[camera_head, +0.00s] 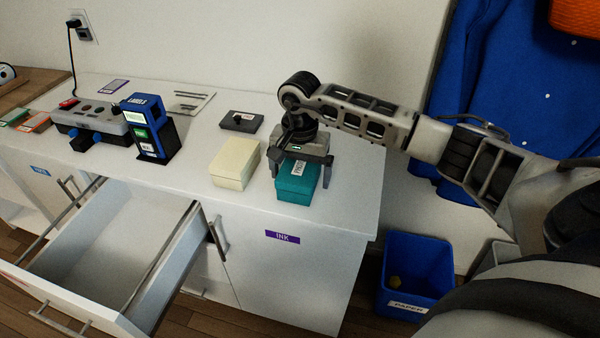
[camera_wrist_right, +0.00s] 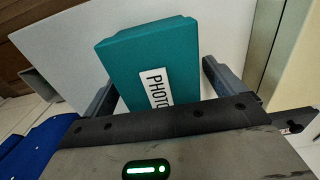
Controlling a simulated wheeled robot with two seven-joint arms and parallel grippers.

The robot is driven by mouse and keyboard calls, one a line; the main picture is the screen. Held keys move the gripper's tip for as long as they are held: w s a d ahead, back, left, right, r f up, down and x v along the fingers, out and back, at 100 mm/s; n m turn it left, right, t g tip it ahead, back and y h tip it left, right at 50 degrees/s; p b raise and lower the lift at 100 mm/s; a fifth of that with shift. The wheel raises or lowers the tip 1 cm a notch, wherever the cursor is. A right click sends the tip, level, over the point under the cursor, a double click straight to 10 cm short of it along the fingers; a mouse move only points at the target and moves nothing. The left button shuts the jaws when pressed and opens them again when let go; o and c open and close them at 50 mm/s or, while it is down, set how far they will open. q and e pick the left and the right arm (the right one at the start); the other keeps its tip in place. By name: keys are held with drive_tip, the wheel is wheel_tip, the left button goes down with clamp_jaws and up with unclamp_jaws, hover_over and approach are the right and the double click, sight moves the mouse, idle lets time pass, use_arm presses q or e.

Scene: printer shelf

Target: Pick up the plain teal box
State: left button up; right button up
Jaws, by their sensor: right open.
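The teal box (camera_head: 297,187) sits on the white counter near its front right edge. It carries a white label, which reads "PHOTO" in the right wrist view, where the box (camera_wrist_right: 150,60) fills the middle. My right gripper (camera_head: 301,174) is above the box, pointing down, with its jaws open. One finger is on each side of the box; the gripper (camera_wrist_right: 160,92) also shows this in the right wrist view. I cannot tell whether a finger touches it. My left gripper is not in view.
A cream box (camera_head: 234,164) stands close left of the teal box. Behind it lies a dark flat item (camera_head: 241,121). A blue label stand (camera_head: 150,128) and a grey device (camera_head: 92,115) are farther left. An open drawer (camera_head: 110,245) juts out below. A blue bin (camera_head: 418,268) is at right.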

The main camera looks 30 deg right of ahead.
drive_tip(key=c, duration=1.1)
